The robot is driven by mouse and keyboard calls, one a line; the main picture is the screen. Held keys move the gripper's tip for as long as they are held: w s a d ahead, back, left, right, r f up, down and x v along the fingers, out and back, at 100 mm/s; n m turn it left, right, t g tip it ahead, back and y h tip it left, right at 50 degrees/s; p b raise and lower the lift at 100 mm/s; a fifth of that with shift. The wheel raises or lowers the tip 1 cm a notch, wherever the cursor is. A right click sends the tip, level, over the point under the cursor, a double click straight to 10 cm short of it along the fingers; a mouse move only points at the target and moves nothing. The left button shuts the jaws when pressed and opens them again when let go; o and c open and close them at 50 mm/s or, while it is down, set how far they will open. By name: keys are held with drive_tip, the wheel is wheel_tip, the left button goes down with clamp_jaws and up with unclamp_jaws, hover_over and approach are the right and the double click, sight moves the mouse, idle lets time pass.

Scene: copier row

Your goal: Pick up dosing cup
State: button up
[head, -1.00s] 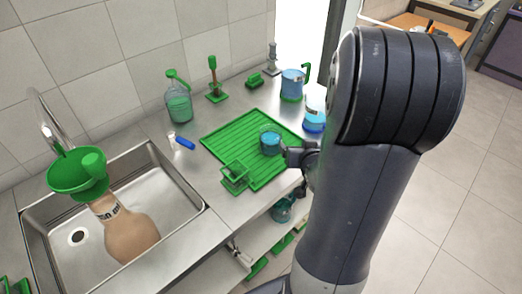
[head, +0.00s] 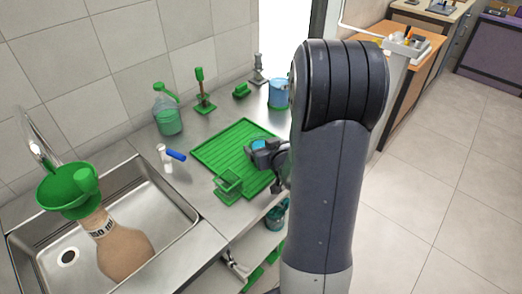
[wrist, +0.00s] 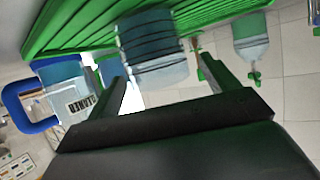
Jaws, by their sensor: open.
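The dosing cup looks to be the clear cup with blue content (head: 259,145) on the green ribbed tray (head: 229,144). In the head view my gripper (head: 260,155) is at the cup and hides most of it. In the wrist view, which is tilted and blurred, the cup (wrist: 153,45) shows ahead, between the lines of my two fingers. My gripper (wrist: 162,74) is open, with a finger on each side and nothing held. I cannot tell whether the fingers touch the cup.
A green rack (head: 228,186) stands on the tray's near edge. A blue-handled labelled jug (wrist: 75,98) is close beside my left finger in the wrist view. The sink (head: 150,205) is left.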

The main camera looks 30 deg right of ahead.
sight(257, 138)
drive_tip(key=x, duration=0.4)
drive_tip(key=shift+d+r+p, duration=0.15)
drive_tip(key=shift+p, duration=0.15)
drive_tip(key=shift+c, duration=0.5)
drive_tip(key=c, duration=1.1)
